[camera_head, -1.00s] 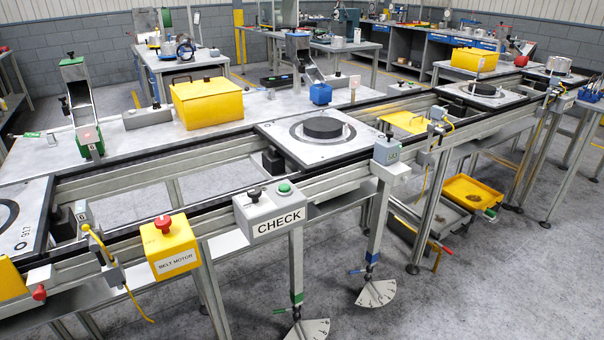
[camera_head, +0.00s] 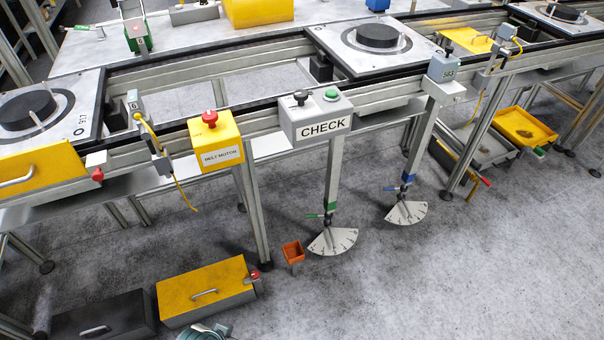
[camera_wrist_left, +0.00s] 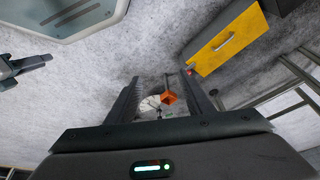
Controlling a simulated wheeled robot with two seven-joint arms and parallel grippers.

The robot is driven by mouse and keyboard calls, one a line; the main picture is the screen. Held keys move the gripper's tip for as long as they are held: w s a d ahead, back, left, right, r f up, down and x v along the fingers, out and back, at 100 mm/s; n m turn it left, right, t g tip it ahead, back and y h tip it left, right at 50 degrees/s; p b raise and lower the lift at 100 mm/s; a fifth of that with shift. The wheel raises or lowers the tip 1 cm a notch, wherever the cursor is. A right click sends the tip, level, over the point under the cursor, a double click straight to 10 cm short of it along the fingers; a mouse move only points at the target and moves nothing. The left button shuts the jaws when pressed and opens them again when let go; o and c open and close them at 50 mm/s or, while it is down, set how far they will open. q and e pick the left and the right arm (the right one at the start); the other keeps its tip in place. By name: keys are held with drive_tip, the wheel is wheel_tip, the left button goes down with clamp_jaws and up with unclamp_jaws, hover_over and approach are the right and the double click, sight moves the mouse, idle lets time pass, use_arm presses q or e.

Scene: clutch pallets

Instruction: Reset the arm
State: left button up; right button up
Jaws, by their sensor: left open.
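My left gripper (camera_wrist_left: 165,88) shows in the left wrist view with its two dark fingers apart and nothing held between them. The gripper does not show clearly in the head view. A dark jointed part at the left edge of the wrist view looks like my right gripper (camera_wrist_left: 18,68), but its jaws cannot be made out.
A conveyor carries pallets (camera_head: 360,62) and a CHECK box (camera_head: 316,118). The floor at right front is clear.

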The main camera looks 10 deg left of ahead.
use_arm(q)
wheel_tip(320, 180, down, 24)
drive_tip(key=s+d+t, duration=0.1)
drive_tip(key=s+d, duration=0.1)
drive_tip(key=shift+r+h+p, duration=0.25)
drive_tip(key=shift+h+p, duration=0.15)
drive_tip(key=shift+p, duration=0.05)
use_arm(e)
drive_tip(key=shift+w+a+r+t, duration=0.15)
drive_tip(key=shift+w+r+t, duration=0.1)
drive_tip(key=shift+w+t, duration=0.15)
use_arm(q)
drive_tip(key=shift+d, duration=0.1)
